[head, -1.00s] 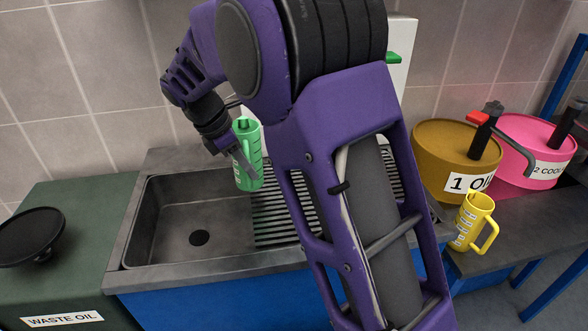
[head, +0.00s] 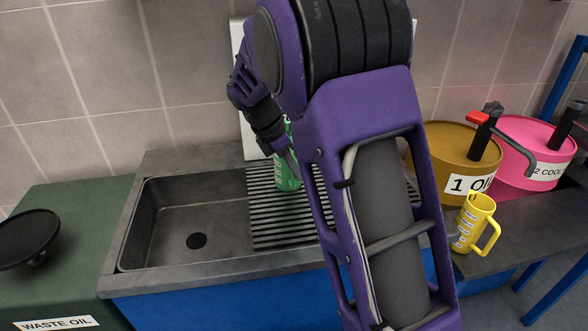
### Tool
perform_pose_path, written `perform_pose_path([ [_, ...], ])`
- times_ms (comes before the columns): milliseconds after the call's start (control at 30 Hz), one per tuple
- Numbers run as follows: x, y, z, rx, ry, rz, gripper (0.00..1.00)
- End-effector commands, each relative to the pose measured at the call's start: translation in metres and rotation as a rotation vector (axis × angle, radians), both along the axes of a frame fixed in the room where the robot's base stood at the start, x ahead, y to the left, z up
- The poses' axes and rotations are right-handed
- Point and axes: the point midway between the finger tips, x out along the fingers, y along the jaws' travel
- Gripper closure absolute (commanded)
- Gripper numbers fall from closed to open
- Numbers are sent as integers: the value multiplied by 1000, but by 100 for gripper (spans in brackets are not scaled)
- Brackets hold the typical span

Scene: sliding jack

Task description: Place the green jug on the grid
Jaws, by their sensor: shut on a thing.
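The green jug (head: 286,172) shows at the back left part of the grid, partly hidden behind my gripper and arm. It looks upright. My gripper (head: 287,160) is shut on the jug at its left side. The grid (head: 268,215) is a ribbed dark metal drainer to the right of the sink basin. My arm covers the grid's right part. Whether the jug's base touches the grid or hangs just above it I cannot tell.
The empty sink basin (head: 185,222) lies left of the grid. A black funnel-like dish (head: 28,238) stands on the green waste oil cabinet. At right are a yellow jug (head: 472,222), a brown oil drum (head: 450,155) and a pink coolant drum (head: 535,150).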

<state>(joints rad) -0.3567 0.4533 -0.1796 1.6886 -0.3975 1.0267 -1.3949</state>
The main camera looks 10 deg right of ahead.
Motion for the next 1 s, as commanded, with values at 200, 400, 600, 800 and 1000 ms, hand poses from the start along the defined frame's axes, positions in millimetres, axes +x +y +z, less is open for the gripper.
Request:
perform_pose_path([
  [200,0,0,-1,0,1,0,100],
  [400,0,0,0,0,1,0,53],
  [600,0,0,0,0,1,0,53],
  [800,-1,5,12,0,-1,0,53],
  [1000,-4,20,50,1,-4,1,53],
])
